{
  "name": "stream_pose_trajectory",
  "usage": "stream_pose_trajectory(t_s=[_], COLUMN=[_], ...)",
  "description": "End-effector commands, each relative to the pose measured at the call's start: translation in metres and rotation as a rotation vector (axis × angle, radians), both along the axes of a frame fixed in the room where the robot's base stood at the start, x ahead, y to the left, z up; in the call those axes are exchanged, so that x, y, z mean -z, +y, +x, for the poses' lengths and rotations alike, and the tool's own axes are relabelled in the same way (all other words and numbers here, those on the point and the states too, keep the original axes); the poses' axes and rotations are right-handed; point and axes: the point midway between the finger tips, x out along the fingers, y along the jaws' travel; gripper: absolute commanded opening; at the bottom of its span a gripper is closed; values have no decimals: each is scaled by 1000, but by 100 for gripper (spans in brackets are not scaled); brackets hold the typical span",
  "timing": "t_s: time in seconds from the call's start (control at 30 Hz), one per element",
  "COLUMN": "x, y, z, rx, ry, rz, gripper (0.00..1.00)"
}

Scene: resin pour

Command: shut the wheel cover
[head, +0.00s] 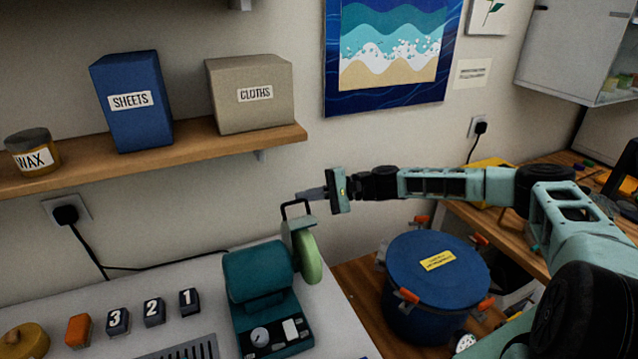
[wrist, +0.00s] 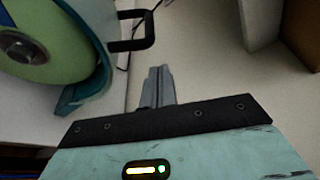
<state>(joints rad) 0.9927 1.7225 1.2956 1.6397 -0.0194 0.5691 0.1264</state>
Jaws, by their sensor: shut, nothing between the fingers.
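A teal bench machine (head: 262,275) stands on the light bench with a pale green wheel (head: 307,257) at its right side. The wheel's face (wrist: 35,45) fills the upper left of the wrist view. The wheel cover (head: 297,226) sits at the top of the wheel with a black handle (head: 283,210); wheel shows below it. In the wrist view the cover's teal edge (wrist: 92,85) curves around the wheel's rim, and the handle (wrist: 146,30) sticks out. My gripper (head: 303,194) is shut and empty, close to the handle; contact cannot be told. Its fingers (wrist: 158,87) point past the handle.
A blue lidded drum (head: 432,272) with orange clamps stands below my arm. Numbered blocks (head: 153,312) and a gold-lidded jar (head: 24,341) are on the bench. A wooden shelf (head: 200,148) with boxes runs along the wall. The bench behind the machine is mostly clear.

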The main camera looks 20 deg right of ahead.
Motion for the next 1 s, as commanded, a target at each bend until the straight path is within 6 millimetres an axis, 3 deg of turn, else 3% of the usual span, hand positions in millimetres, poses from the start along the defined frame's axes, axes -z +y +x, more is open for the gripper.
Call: stream_pose_trajectory(t_s=[0.03, 0.3, 0.73, 1.0], x=[-9, -12, -11, -14], y=[-1, -1, -2, -12], z=[-7, -23, -24, -27], rx=[2, 1, 1, 1], ry=[0, -1, -4, -54], rz=[2, 0, -1, 0], gripper=[0, 0, 0, 0])
